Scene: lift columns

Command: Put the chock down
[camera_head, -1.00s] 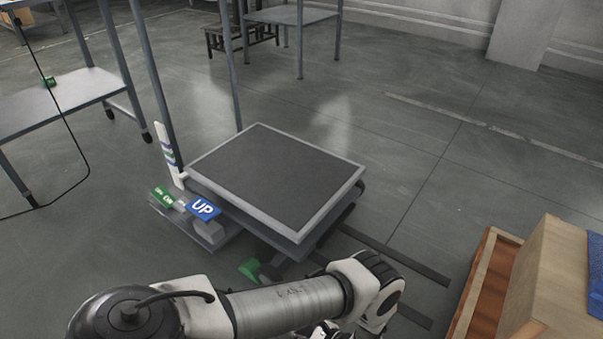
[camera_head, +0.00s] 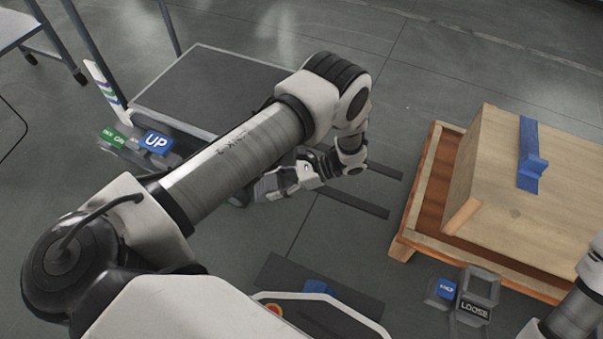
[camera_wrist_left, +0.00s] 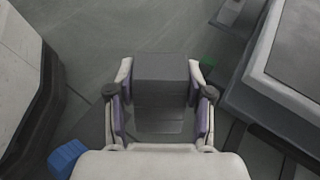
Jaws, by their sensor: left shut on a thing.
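My left gripper (camera_head: 290,181) reaches out over the floor in front of the lift table. It is shut on the chock, a dark grey block (camera_wrist_left: 162,80) seen between the two fingers in the left wrist view. In the head view the chock (camera_head: 270,186) shows as a grey shape at the fingertips, partly covered by the gripper. I cannot tell whether its underside touches the floor. In the wrist view my left gripper (camera_wrist_left: 161,100) has a finger against each side of the block. My right gripper is out of view; only part of that arm shows at the right edge.
The lift table (camera_head: 215,85) stands behind my left arm, with a blue UP sign (camera_head: 156,141) beside it. Dark strips (camera_head: 345,197) lie on the floor. A blue piece (camera_head: 318,287) lies nearer me.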

